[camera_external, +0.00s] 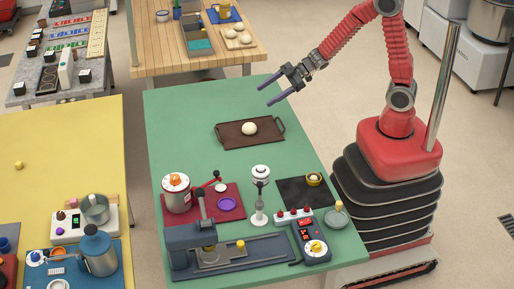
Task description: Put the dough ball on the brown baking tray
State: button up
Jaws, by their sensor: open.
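The dough ball (249,129) is pale and round. It rests on the brown baking tray (268,138), a dark flat tray with handles, on the green table. My gripper (268,94) is open and empty. It hangs in the air above the far part of the green table and appears up and to the right of the dough ball in the picture, apart from it. Nothing hides the ball.
A wooden table (170,56) stands behind. Free room surrounds the tray.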

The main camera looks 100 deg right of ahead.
jog(key=s+a+r+m+g+h, duration=0.4)
jog(key=s+r, duration=0.3)
jog(key=r, duration=0.4)
jog(key=s+a+r+g+y, duration=0.1)
jog(key=s+a+g+y, duration=0.1)
jog(key=s+a, duration=1.4)
jog(key=shift+n+y, duration=0.4)
jog(key=shift+y, duration=0.4)
jog(key=shift+r, duration=0.1)
